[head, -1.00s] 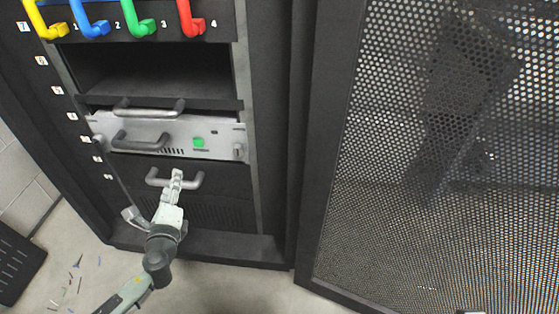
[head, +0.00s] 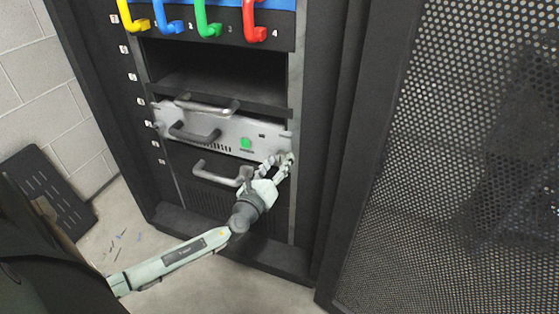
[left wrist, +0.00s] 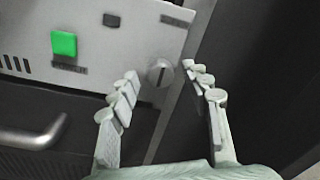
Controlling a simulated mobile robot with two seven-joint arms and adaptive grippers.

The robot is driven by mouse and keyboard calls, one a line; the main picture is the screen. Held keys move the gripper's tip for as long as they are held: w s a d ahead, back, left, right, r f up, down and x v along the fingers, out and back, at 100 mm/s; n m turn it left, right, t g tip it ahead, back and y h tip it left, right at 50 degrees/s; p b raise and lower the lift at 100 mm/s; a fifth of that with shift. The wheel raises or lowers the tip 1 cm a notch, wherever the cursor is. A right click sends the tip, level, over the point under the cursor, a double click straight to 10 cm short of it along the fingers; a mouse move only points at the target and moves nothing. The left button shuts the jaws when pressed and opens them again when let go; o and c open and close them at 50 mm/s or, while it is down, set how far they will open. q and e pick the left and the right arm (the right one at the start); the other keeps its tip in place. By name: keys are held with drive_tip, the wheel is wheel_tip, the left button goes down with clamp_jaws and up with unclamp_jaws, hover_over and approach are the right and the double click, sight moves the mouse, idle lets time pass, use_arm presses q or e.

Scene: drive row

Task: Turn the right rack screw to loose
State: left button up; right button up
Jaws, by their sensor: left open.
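The right rack screw (left wrist: 160,72) is a round grey knob with a dark slot, at the right end of the light grey drive unit (left wrist: 110,14). In the left wrist view its slot runs nearly upright. My left gripper (left wrist: 168,88) is open, with one finger on each side of the screw and neither clearly touching it. In the head view my left gripper (head: 276,163) is at the right end of the unit (head: 225,130) and largely hides the screw. My right gripper is not in view.
A green button (head: 246,143) is left of the screw. Grey handles (head: 215,173) stick out beside and below. An empty bay (head: 215,75) and coloured hooks (head: 208,20) are above. The perforated door (head: 460,180) stands at the right.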

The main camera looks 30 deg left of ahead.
use_arm(q)
drive_tip(key=shift+w+a, duration=0.1)
drive_tip(key=shift+w, duration=0.3)
